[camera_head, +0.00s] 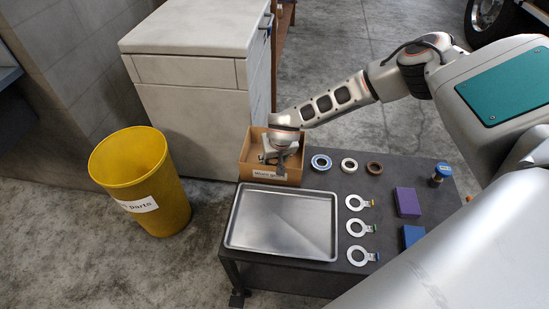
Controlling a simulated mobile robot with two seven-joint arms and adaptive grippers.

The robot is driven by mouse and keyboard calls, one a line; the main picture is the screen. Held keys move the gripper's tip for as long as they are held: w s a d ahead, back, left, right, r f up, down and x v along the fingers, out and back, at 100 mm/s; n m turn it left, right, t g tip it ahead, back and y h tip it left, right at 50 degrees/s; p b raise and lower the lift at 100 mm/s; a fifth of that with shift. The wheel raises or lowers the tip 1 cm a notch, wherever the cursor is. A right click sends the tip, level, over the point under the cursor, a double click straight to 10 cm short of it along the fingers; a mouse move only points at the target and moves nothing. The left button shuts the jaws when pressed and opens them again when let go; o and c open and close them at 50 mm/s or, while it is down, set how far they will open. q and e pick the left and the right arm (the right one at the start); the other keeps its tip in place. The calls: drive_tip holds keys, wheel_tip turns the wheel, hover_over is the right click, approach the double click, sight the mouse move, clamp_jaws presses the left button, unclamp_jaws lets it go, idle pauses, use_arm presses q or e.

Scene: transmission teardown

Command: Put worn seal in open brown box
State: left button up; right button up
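The open brown box (246,160) stands at the back left of the dark table, with a partly readable "Worn" label on its front. My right gripper (277,164) reaches down over the box, with its fingers at the box opening. The fingers are small and dark; I cannot tell whether they are open or hold anything. The gripper hides much of the box's inside. Right of the box lie a blue-rimmed ring (321,168), a pale ring (349,171) and a dark brown ring (374,174). I cannot tell which thing is the worn seal. My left gripper is out of view.
A metal tray (282,222) lies in front of the box on the table (420,182). Several flat tagged rings (348,229), a purple block (407,203), a blue block (412,236) and a blue-topped part (440,174) lie to the right. A yellow bin (165,190) stands left.

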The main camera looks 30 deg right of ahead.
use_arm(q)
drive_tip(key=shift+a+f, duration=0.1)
use_arm(e)
drive_tip(key=shift+r, duration=0.2)
drive_tip(key=v, duration=0.1)
drive_tip(key=p+v, duration=0.1)
drive_tip(key=v, duration=0.1)
drive_tip(key=p+v, duration=0.1)
drive_tip(key=shift+w+r, duration=0.15)
drive_tip(key=shift+r, duration=0.2)
use_arm(q)
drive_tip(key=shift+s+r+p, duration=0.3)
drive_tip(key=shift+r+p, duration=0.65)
drive_tip(key=shift+p, duration=0.2)
use_arm(e)
drive_tip(key=v, duration=0.7)
drive_tip(key=shift+s, duration=0.45)
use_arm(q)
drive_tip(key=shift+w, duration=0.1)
